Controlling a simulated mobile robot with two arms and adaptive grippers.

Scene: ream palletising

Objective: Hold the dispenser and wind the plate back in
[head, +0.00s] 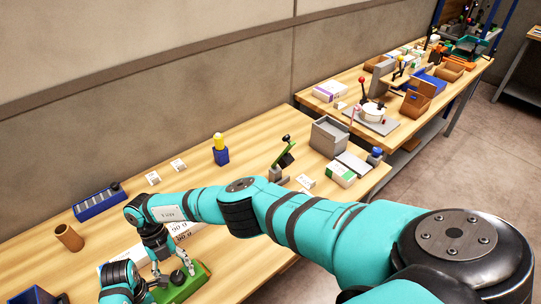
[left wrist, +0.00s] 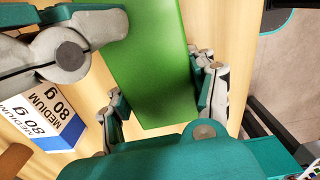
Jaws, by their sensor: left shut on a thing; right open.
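The dispenser is a green block (head: 194,285) at the front of the near table; its broad green face fills the middle of the left wrist view (left wrist: 150,70). My left gripper (head: 153,286) is shut on it, with fingers on either side of the green body in the left wrist view (left wrist: 160,108). My right gripper (head: 172,267) is open, pointing down over the dispenser beside a dark round knob (head: 178,277). It also shows at upper left in the left wrist view (left wrist: 92,35). I cannot make out the plate; arms and grippers cover part of the dispenser.
White-and-blue packs marked 80 g (left wrist: 42,115) stand close behind the dispenser. A blue tray (head: 98,204), a brown cup (head: 69,238), a blue holder (head: 220,155) and a grey bin (head: 329,136) stand farther back. My right arm spans the table. Bare wood lies at front right.

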